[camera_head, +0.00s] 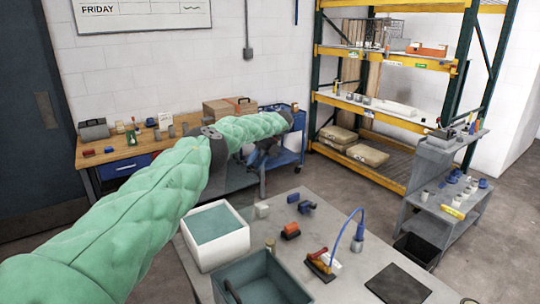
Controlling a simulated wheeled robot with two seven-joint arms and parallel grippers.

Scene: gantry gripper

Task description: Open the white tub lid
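A white square tub (222,252) stands on the grey table, left of its middle. Its top shows a flat teal area (212,222) inside a white rim; I cannot tell whether this is a lid or the inside. My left arm, in a green padded sleeve, comes in from the left and reaches past the tub, above and behind it. My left gripper (264,157) seems to be the small dark shape under the far end of the arm, well apart from the tub. Its fingers are too small and unclear to read. My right gripper is not in view.
A grey-green open bin (290,292) stands in front of the tub. A workbench (128,152) and shelving stand behind.

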